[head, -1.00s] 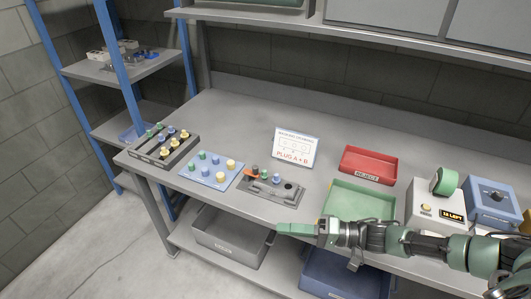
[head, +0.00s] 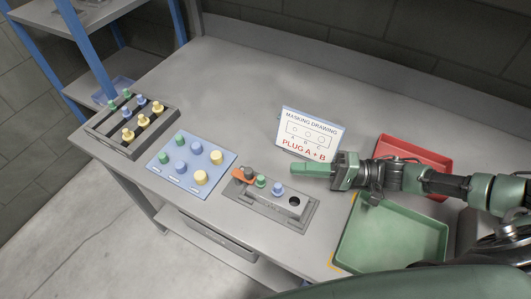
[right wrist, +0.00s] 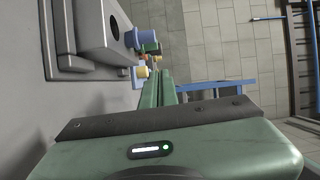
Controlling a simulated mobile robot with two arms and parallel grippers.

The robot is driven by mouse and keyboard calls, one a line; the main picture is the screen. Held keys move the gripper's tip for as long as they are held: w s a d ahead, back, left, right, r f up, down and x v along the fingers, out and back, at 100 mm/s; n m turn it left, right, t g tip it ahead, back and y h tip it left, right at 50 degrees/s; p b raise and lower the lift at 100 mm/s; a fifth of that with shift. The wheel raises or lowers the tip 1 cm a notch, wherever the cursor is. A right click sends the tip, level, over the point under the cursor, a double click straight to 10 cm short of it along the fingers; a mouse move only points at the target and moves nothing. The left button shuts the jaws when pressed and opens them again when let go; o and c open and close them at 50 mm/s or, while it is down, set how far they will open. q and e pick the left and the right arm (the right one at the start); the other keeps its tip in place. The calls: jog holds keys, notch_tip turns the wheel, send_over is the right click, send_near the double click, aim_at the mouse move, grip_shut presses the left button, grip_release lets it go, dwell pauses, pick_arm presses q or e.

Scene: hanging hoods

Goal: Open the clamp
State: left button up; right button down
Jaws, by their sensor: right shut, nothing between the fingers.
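The clamp (head: 241,174) is a small orange-red and dark piece at the left end of a grey fixture (head: 262,210). It appears to sit against the grey part held there. The part carries a green plug (head: 261,181) and a blue plug (head: 278,189), with an open dark hole at its right end. My right gripper (head: 293,170) is shut and empty, pointing left, above and to the right of the clamp and apart from it in the picture. The right wrist view shows the closed fingers (right wrist: 160,90) beside the fixture (right wrist: 75,45). My left gripper is out of view.
A sign (head: 310,133) reading "PLUG A + B" stands behind the fixture. A blue board with plugs (head: 163,178) and a dark rack (head: 100,128) are at left. A green tray (head: 425,222) and red bin (head: 440,150) are at right. The bench behind is clear.

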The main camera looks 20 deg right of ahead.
jog(key=shift+w+d+f, duration=0.15)
jog(key=shift+w+f, duration=0.15)
jog(key=shift+w, duration=0.15)
jog(key=shift+s+r, duration=0.15)
jog(key=shift+s, duration=0.05)
jog(key=shift+a, duration=0.2)
jog(key=p+x, duration=0.2)
jog(key=x, duration=0.6)
jog(key=shift+w+a+p, duration=0.25)
jog(key=shift+a+p, duration=0.05)
jog(key=shift+w+a, duration=0.2)
jog(key=shift+a, duration=0.25)
